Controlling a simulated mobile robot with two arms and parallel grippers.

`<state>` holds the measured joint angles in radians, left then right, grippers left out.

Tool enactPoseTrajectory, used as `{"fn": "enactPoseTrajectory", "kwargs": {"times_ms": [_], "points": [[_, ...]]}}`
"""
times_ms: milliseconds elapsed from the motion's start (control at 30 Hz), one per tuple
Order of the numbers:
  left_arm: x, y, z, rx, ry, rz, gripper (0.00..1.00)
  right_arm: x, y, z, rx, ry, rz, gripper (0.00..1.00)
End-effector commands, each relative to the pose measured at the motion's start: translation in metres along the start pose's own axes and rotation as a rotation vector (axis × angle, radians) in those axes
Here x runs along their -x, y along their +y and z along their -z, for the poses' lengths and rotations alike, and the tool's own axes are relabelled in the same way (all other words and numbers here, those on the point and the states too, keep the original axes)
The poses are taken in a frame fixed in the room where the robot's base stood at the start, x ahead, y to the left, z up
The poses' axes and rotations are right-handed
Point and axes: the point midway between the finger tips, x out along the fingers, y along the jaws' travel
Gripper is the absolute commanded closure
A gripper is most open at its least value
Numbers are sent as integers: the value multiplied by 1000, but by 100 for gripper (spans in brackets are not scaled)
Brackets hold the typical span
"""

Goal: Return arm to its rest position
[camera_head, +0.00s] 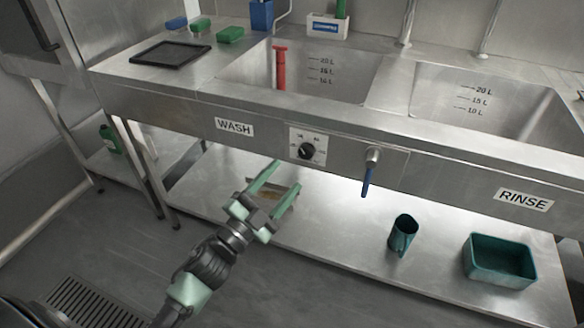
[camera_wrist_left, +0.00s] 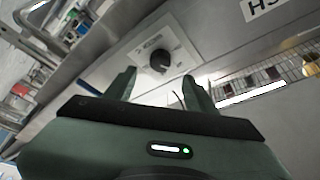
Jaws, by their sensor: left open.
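My left gripper (camera_head: 274,182) is open and empty in the head view, in front of the sink unit, below its front panel. The panel carries a black dial (camera_head: 306,151) on a white plate, up and to the right of the fingertips. In the left wrist view the same dial (camera_wrist_left: 160,61) shows beyond and between the two spread fingers (camera_wrist_left: 161,86), with a gap between. My right gripper is in neither view.
The steel sink unit has a wash basin (camera_head: 340,77) and a rinse basin (camera_head: 468,104). A blue-handled valve (camera_head: 368,178) sticks out from the panel. A teal jug (camera_head: 403,236) and teal tub (camera_head: 499,262) stand on the lower shelf. The floor at lower left has a drain grate (camera_head: 96,303).

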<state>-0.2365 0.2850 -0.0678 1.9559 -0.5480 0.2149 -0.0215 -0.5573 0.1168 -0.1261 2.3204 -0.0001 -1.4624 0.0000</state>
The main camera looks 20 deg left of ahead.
Motion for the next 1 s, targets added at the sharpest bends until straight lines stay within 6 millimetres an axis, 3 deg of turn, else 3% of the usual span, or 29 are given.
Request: {"fn": "enactPoseTrajectory", "kwargs": {"times_ms": [133,667,767,867,1000], "points": [[10,0,1,-1,1,1,45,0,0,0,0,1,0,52],[11,0,-3,9,-20,2,45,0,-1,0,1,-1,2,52],[17,3,-18,61,-120,5,45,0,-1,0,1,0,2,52],[35,14,-48,164,-319,-1,45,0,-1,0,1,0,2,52],[88,54,-88,356,-683,-65,45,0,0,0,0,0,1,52]]}}
